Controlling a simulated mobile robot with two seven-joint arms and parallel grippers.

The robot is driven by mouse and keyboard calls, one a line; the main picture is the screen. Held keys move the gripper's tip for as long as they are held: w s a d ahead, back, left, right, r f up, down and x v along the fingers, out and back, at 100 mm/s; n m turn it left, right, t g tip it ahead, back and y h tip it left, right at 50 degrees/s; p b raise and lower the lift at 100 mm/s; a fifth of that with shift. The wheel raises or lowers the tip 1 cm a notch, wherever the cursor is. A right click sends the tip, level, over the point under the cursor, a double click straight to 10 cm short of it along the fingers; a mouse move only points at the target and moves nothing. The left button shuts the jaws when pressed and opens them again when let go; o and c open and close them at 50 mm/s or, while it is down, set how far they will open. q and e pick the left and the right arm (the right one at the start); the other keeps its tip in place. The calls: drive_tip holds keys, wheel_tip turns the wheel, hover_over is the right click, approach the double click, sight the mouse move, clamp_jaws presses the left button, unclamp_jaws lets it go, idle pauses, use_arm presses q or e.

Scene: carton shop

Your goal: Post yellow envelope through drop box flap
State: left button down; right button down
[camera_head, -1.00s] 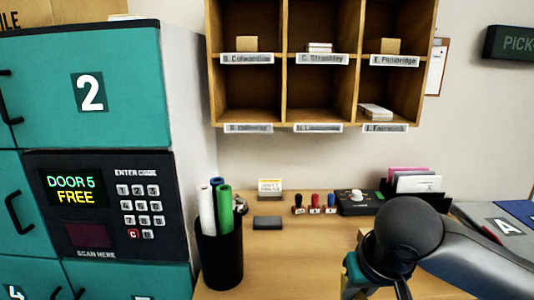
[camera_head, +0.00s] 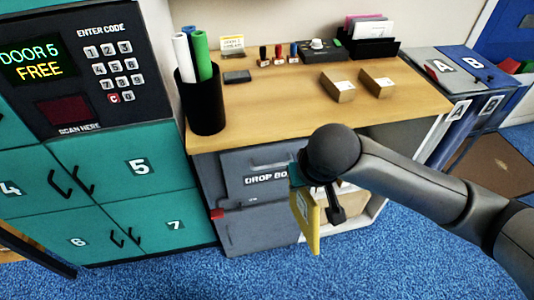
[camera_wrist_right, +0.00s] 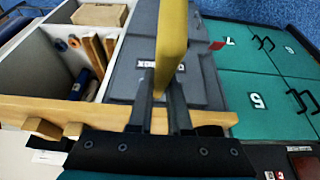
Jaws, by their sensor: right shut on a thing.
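The yellow envelope (camera_head: 309,228) hangs down from my right gripper (camera_head: 302,190), in front of the grey drop box (camera_head: 250,225) and apart from the floor. In the right wrist view the envelope (camera_wrist_right: 172,40) shows edge-on, pinched between the two fingers of my right gripper (camera_wrist_right: 160,98). The drop box is set under the wooden counter, with a label and a flap panel (camera_head: 262,160) near its top. My arm hides part of its right side. I cannot tell whether the envelope touches the box. My left gripper is out of view.
The counter (camera_head: 240,115) overhangs above the box and carries a black pen cup (camera_head: 205,105) and two small cartons (camera_head: 339,91). Teal lockers (camera_head: 120,165) stand at the left. An open shelf (camera_wrist_right: 95,45) lies beside the box. Blue carpet in front is clear.

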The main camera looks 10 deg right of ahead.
drive_tip(key=shift+r, duration=0.1)
idle(0.4)
drive_tip(key=shift+w+a+r+n+y+p, duration=0.1)
drive_tip(key=shift+w+r+n+y+p, duration=0.2)
drive_tip(key=shift+n+p, duration=0.4)
drive_tip(key=w+a+r+n+g+y+p, duration=0.4)
drive_tip(key=w+r+n+p, duration=0.45)
drive_tip(key=n, duration=0.55)
drive_tip(key=shift+w+f+b, duration=1.45)
drive_tip(key=shift+w+b, duration=0.25)
drive_tip(key=shift+b, duration=1.4)
